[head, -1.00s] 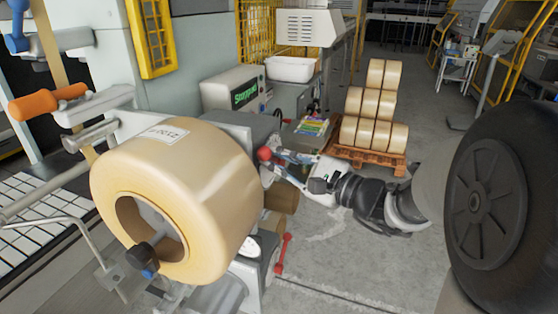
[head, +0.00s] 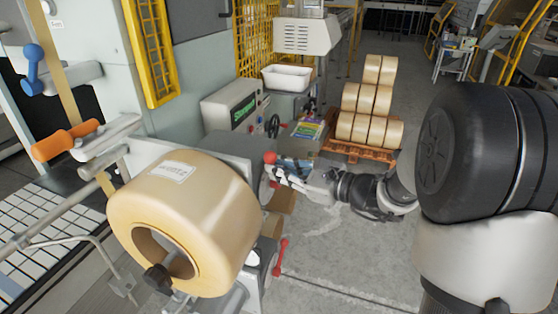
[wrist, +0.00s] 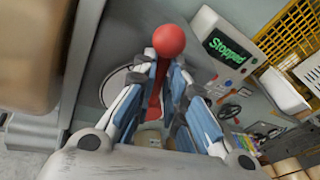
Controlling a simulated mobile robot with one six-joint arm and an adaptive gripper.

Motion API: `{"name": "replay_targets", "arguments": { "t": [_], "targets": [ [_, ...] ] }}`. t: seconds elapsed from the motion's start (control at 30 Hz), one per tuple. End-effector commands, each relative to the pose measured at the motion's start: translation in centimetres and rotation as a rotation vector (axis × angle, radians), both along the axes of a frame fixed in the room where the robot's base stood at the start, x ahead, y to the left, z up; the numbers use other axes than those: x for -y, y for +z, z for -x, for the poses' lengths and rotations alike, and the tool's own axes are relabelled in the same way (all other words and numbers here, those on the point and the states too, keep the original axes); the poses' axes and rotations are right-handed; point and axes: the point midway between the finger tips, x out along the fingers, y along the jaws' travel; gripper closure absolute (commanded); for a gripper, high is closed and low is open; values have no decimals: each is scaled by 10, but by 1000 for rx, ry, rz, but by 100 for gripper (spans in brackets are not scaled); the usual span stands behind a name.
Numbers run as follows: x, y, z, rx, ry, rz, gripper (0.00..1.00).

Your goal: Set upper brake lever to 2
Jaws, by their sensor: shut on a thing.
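The upper brake lever is a red rod with a red ball knob (head: 269,157), on the grey machine housing behind the large tan tape roll (head: 185,215). In the wrist view its knob (wrist: 169,40) stands up beyond my fingertips and its red rod runs down between them. My gripper (head: 283,169) reaches in from the right and is shut on the lever's rod below the ball; the blue-padded fingers of my gripper (wrist: 165,90) lie on both sides of it. A pale round plate (wrist: 117,88) lies behind the lever, partly covered by a finger; no numbers are readable.
A second red lever (head: 280,256) sits lower on the machine. A control box (head: 232,108) with a green "Stopped" screen, a white bin (head: 287,77) and a pallet (head: 355,151) of tape rolls stand behind.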

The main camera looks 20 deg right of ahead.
Motion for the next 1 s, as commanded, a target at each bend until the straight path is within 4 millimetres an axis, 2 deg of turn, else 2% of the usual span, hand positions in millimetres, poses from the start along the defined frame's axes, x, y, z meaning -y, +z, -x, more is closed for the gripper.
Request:
{"name": "replay_targets", "arguments": {
  "t": [0.03, 0.3, 0.83, 0.87, 1.0],
  "targets": [
    [2, 6, -2, -20, 0, -15, 100],
    [5, 6, -8, -98, -1, -74, 100],
    [6, 4, -9, -115, 0, -88, 100],
    [6, 5, -9, -115, 0, -88, 86],
    [6, 4, -9, -116, -1, -88, 77]
  ]
}}
